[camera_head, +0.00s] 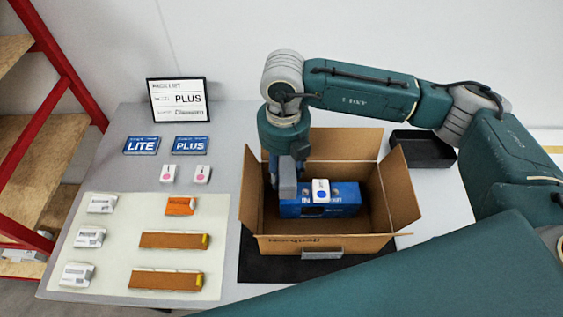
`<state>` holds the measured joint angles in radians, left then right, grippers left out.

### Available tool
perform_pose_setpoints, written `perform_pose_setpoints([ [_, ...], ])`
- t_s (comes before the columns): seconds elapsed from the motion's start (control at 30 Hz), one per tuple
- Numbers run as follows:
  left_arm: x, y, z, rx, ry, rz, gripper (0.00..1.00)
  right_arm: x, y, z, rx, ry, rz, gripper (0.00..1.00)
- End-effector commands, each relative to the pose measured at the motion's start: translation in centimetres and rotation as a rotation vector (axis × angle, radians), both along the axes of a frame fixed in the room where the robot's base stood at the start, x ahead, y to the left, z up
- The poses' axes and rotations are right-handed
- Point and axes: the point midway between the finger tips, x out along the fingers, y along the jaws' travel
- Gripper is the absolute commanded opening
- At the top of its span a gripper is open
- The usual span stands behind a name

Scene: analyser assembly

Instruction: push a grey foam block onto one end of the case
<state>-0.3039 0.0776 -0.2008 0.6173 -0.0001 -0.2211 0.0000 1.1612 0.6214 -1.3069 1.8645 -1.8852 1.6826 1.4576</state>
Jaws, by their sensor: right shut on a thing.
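The case (343,204) is a blue box inside the open cardboard carton (386,222). A white device with a blue mark (320,187) shows at the top of the case. My right gripper (283,163) reaches down into the carton from above and is shut on an upright grey foam block (287,181). The block is at the left end of the case; I cannot tell whether it touches or is seated. Another grey block (322,253) lies at the carton's front side. My left gripper is not in view.
The carton's flaps stand open on a dark mat (262,269). A black tray (424,150) is at the right. A pale mat (118,221) at the left holds white packs and orange-brown items.

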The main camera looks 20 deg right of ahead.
Motion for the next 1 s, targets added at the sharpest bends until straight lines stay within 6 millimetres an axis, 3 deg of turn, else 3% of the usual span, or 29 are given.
perform_pose_setpoints([
  [0.27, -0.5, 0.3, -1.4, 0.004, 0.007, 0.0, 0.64, -0.1, 0.0, -2.4, 0.001, 0.002, -0.001, 0.25],
  [0.6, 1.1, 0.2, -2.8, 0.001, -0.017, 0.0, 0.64, 0.0, 0.0, -5.4, 0.0, 0.001, 0.0, 0.25],
  [1.0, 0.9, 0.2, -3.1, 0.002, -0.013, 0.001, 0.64, 0.0, 0.0, -5.0, 0.0, 0.0, 0.001, 0.25],
])
